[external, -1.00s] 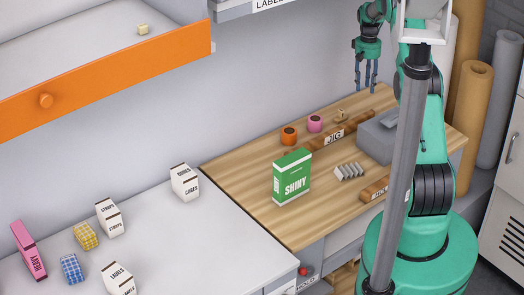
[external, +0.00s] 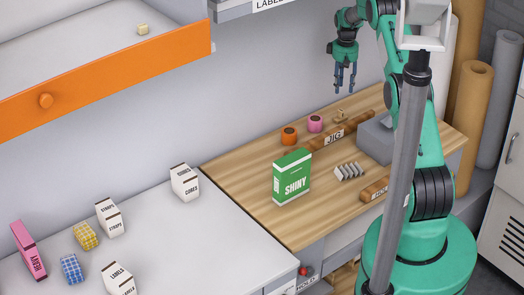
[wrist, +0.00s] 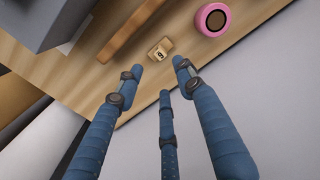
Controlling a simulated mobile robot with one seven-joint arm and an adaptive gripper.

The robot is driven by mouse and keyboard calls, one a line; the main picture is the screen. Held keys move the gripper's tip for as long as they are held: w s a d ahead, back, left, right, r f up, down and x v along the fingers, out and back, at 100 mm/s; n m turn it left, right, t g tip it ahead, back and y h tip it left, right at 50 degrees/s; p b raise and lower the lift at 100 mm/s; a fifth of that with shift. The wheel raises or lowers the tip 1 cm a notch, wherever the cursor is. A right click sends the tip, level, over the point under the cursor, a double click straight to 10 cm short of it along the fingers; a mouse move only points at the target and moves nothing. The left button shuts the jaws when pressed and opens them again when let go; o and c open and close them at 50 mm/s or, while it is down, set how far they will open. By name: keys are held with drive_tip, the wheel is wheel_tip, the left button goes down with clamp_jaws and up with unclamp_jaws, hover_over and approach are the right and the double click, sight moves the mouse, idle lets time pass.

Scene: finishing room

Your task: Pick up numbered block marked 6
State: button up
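The numbered block (wrist: 160,50) is a small tan block with a dark mark on a pale face, which looks like a 6. It lies on the wooden bench top near the back edge. In the external view the small block (external: 340,116) sits just right of the pink round item. My gripper (external: 345,88) is above the bench, over the block's area. In the wrist view its three blue fingers (wrist: 160,85) are spread apart with nothing between them, and the block shows beyond their tips.
A wooden bar labelled JIG (external: 345,131) lies in front. A grey box (external: 378,138) is to the right. A green SHINY box (external: 291,177) stands nearer. The wall (external: 250,90) is close behind.

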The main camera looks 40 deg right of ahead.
sight(341, 110)
wheel_tip(341, 110, down, 8)
drive_tip(key=shift+r, duration=0.25)
drive_tip(key=shift+f, duration=0.15)
idle(0.3)
drive_tip(key=shift+f, duration=2.4)
clamp_jaws()
